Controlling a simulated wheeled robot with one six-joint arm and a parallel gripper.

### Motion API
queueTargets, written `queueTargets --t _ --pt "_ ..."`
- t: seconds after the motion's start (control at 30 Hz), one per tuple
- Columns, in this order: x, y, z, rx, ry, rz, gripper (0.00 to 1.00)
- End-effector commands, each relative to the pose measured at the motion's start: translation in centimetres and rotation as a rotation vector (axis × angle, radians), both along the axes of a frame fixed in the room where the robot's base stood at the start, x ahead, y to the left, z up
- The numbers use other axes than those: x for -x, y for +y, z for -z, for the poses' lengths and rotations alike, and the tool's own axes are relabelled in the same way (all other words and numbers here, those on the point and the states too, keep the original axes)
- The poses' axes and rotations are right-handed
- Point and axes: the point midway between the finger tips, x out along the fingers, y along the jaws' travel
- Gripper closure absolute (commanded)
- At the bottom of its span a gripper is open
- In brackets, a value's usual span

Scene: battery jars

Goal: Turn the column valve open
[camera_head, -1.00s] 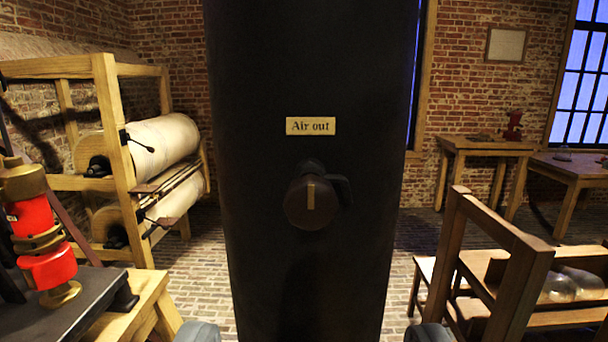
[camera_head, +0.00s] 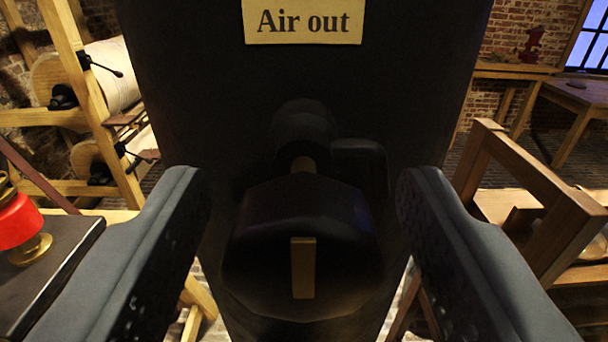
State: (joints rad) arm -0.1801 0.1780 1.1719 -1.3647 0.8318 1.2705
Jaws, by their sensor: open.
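The black column (camera_head: 420,60) fills the middle of the view and carries a label reading "Air out" (camera_head: 303,21). Below the label, the dark valve knob (camera_head: 255,240) stands out from the column, with an upright brass-coloured mark (camera_head: 303,268) on its front. A dark stub (camera_head: 360,165) sticks out to the right behind the knob. My gripper (camera_head: 303,200) is open, one finger on each side of the knob. A gap shows between the knob and each finger, and the jaws hold nothing.
At left are a wooden rack with pale rolls (camera_head: 115,80) and a dark-topped bench (camera_head: 50,270) bearing a red and brass device (camera_head: 20,225). A wooden frame (camera_head: 540,210) stands close on the right, and a table (camera_head: 580,95) is farther back.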

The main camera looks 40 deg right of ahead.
Motion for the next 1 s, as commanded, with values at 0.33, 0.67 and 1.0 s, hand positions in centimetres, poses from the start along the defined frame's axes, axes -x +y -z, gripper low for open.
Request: queueTargets --t 0.33,0.67,1.0 --pt "-0.06 -0.02 0.02 0.000 0.000 0.000 0.61" --pt "-0.05 0.00 0.02 0.006 0.004 0.000 0.88" --pt "-0.06 0.01 0.03 0.118 0.086 -0.001 0.88"
